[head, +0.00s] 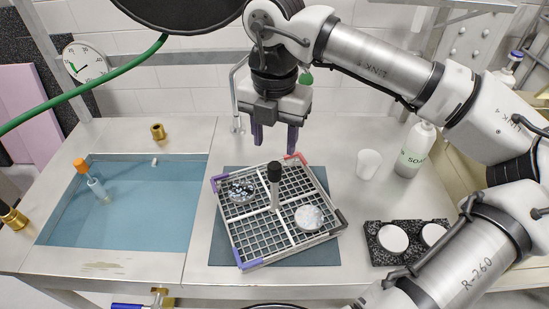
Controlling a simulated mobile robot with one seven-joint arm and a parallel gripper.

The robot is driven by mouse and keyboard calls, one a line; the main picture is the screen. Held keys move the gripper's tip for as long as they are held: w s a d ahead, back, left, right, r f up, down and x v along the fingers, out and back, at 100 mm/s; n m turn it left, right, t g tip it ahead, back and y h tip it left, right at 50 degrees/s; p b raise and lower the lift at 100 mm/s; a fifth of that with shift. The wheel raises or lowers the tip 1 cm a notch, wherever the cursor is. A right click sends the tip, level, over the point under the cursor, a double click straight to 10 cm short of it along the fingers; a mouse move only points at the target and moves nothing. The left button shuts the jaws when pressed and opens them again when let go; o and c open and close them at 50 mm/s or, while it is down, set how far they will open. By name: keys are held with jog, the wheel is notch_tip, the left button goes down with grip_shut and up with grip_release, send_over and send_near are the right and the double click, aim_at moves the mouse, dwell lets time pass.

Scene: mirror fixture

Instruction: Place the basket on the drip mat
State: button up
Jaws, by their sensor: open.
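The basket (261,240) is a square grid tray with purple and red corners and a black-topped upright handle (274,184) in its middle. It holds two round discs, one with dark specks (242,190) and one pale (309,217). It lies over the dark blue-grey drip mat (326,250), turned at an angle to it; the mat shows at the edges. Whether the basket touches the mat all round I cannot tell. My gripper (274,146) is open and empty, fingers pointing down, above the back edge of the basket and apart from the handle.
A water-filled sink (140,220) with an orange-capped bottle (93,182) is at left. A white cup (368,164), soap bottle (415,150) and black holder with white discs (408,257) stand at right. A brass fitting (157,131) sits behind the sink. A green hose crosses upper left.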

jog(key=shift+r, duration=2.2)
jog(key=shift+a, duration=0.1)
